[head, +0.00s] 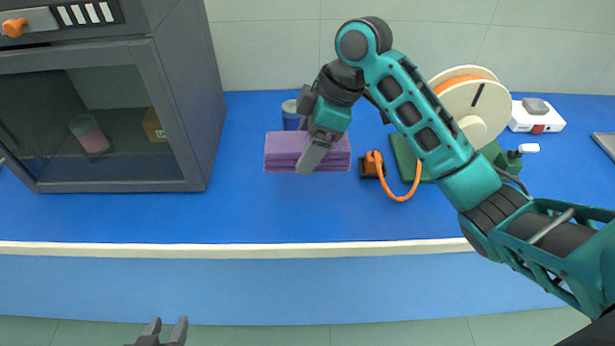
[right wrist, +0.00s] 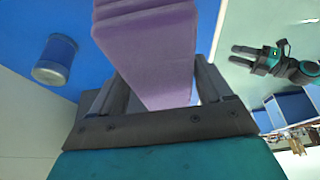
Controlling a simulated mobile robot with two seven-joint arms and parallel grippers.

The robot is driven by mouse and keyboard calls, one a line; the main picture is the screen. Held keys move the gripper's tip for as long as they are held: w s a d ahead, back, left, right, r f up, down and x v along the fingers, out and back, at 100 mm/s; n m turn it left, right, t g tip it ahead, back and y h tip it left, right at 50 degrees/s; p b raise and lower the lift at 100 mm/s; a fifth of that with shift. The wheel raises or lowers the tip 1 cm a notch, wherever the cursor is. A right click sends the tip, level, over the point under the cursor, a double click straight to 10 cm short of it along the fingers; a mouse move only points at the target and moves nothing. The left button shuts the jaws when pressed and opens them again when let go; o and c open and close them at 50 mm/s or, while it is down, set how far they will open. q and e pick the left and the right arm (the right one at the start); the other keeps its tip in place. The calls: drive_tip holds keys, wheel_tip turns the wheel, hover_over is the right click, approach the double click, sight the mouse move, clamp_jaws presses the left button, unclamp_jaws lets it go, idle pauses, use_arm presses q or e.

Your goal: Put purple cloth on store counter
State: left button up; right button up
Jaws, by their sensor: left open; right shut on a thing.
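A folded purple cloth (head: 280,152) is at the blue counter (head: 240,215), right of the dark cabinet, in the head view. My right gripper (head: 312,160) is shut on the cloth. In the right wrist view the cloth (right wrist: 150,50) sits between the two fingers of my right gripper (right wrist: 155,95). I cannot tell whether the cloth touches the counter. My left gripper (head: 166,330) is open and empty at the bottom of the head view, in front of the counter; it also shows in the right wrist view (right wrist: 245,57).
A dark cabinet (head: 180,90) with a glass front stands at left. A blue container (head: 290,114) is just behind the cloth. A small dark block with an orange cable (head: 400,197) and a cream reel (head: 475,110) stand to the right. The counter's front strip is clear.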

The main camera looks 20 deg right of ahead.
wheel_tip(320, 180, down, 6)
drive_tip(key=shift+f, duration=0.1)
wheel_tip(320, 180, down, 3)
drive_tip(key=shift+f, duration=0.2)
use_arm(q)
drive_tip(key=shift+w+r, duration=0.2)
drive_tip(key=shift+w, duration=0.1)
use_arm(e)
drive_tip(key=shift+f, duration=0.25)
drive_tip(key=o, duration=1)
drive_tip(key=shift+f, duration=0.15)
drive_tip(key=shift+o, duration=0.2)
use_arm(q)
drive_tip(key=shift+s+f, duration=0.1)
drive_tip(key=shift+s, duration=0.05)
